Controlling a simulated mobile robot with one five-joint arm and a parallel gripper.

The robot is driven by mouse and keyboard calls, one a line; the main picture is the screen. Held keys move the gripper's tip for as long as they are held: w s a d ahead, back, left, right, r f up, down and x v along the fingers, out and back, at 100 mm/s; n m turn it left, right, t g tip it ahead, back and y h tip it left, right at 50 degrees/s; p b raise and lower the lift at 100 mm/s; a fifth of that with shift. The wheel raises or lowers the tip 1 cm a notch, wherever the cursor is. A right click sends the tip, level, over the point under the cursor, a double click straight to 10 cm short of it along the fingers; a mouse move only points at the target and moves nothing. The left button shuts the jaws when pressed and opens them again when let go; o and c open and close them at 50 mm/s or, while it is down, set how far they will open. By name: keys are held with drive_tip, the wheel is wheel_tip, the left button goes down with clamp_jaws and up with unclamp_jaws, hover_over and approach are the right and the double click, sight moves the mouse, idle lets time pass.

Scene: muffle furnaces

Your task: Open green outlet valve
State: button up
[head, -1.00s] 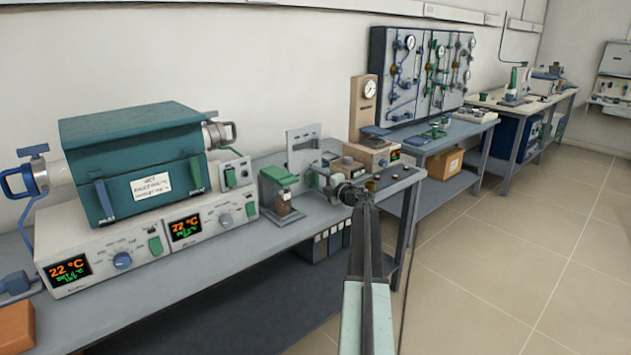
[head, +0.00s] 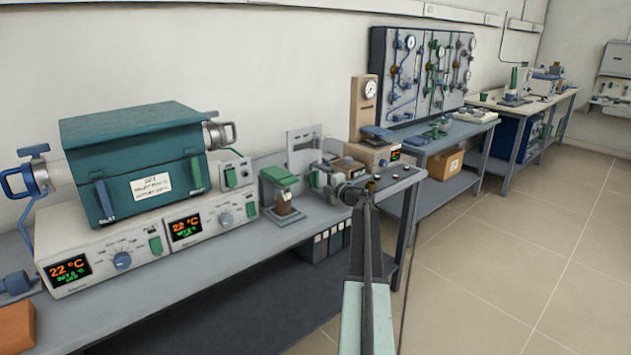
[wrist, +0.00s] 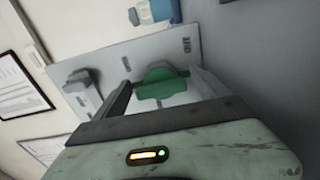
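The green valve handle (wrist: 160,83) shows in the wrist view in front of a grey panel (wrist: 185,48). My gripper (wrist: 162,78) is open, with one finger on either side of the handle. A gap shows beside the left finger; I cannot tell whether the right finger touches the handle. In the head view my arm reaches over the bench towards the grey upright plate (head: 303,150), with a small green part (head: 318,179) beside my gripper. My gripper hides part of the valve there.
A teal tube furnace (head: 135,160) on white controllers stands at the left of the bench (head: 225,255). A green-topped device (head: 279,180) is left of my gripper, a beige unit (head: 371,154) behind it.

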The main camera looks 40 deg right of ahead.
drive_tip(key=shift+s, duration=0.2)
drive_tip(key=s, duration=0.7)
drive_tip(key=shift+s+a, duration=0.2)
drive_tip(key=shift+a, duration=0.15)
